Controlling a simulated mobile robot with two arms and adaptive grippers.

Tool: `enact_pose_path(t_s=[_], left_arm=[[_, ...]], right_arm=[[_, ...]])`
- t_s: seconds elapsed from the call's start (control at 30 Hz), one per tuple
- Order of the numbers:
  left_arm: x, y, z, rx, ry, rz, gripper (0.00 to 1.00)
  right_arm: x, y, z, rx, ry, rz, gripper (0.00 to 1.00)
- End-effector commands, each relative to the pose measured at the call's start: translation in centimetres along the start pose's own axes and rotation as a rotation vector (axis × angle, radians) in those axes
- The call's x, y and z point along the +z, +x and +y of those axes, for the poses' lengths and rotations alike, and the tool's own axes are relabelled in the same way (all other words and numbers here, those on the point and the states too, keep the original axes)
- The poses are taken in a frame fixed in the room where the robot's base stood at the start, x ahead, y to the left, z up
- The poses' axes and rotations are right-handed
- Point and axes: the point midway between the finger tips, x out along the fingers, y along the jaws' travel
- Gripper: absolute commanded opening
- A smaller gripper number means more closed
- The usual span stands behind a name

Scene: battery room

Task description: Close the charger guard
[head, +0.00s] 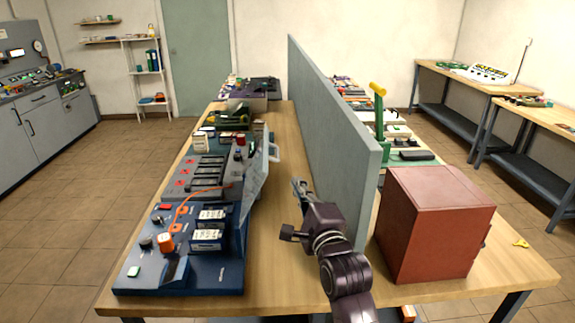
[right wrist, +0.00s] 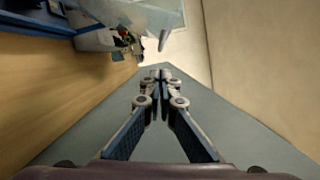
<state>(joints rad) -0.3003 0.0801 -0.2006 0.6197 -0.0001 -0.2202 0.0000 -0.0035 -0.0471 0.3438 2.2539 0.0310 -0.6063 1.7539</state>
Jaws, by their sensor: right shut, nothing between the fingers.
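The charger guard (head: 255,172) looks like a clear, pale panel standing steeply tilted along the right side of the grey charger unit (head: 200,178) in the head view. A pale translucent panel, likely the same guard (right wrist: 140,14), shows at the top of the right wrist view. My right gripper (head: 298,187) is to the right of the guard, between it and the grey divider. Its fingers are shut and empty, and they appear apart from the guard. They also show in the right wrist view (right wrist: 160,75). My left gripper is not in view.
The tall grey divider (head: 330,140) stands close on the right of my right arm. A blue panel (head: 185,255) with an orange cable is in front of the charger. A red box (head: 435,225) stands right of the divider.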

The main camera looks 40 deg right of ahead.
Motion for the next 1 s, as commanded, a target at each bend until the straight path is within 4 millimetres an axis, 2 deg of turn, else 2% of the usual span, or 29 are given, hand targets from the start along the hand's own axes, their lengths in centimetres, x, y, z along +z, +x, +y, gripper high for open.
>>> enact_pose_path(t_s=[0.17, 0.4, 0.6, 0.8, 1.0], left_arm=[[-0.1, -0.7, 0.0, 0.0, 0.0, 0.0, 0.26], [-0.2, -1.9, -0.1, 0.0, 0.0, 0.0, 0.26], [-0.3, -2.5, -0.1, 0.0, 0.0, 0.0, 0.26], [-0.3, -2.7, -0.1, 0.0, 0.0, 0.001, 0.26], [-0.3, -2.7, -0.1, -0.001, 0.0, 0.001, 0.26]], right_arm=[[0.1, 1.9, -0.3, -0.002, 0.002, -0.001, 0.0], [0.1, 6.1, -0.3, 0.001, 0.0, -0.001, 0.0], [0.1, 8.6, -0.1, 0.001, 0.001, -0.001, 0.0], [0.0, 9.7, 0.0, 0.0, 0.0, 0.0, 0.0], [0.0, 9.8, 0.0, 0.001, 0.0, 0.0, 0.0]])
